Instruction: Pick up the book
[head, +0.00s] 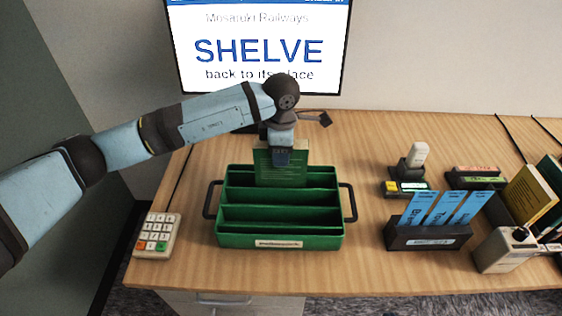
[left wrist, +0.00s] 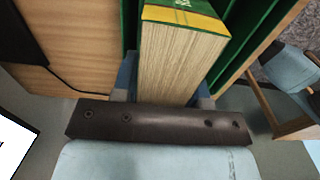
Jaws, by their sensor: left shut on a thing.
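The book (head: 283,170) is green and stands upright at the back of the green sorter tray (head: 280,241). In the left wrist view the book (left wrist: 186,58) shows its pale page block and a green and yellow cover edge. My left gripper (head: 282,157) comes down on the book from above and is shut on it, with a finger on either side. The book's lower part is hidden behind a divider of the tray, so I cannot tell whether it touches the bottom. My right gripper is not in view.
A screen (head: 258,45) reading "SHELVE" stands behind the desk. A keypad (head: 157,234) lies left of the tray. To the right are a dark holder (head: 427,236) with blue cards, a stamp (head: 414,160), and a yellow book (head: 528,195). Desk between tray and holder is clear.

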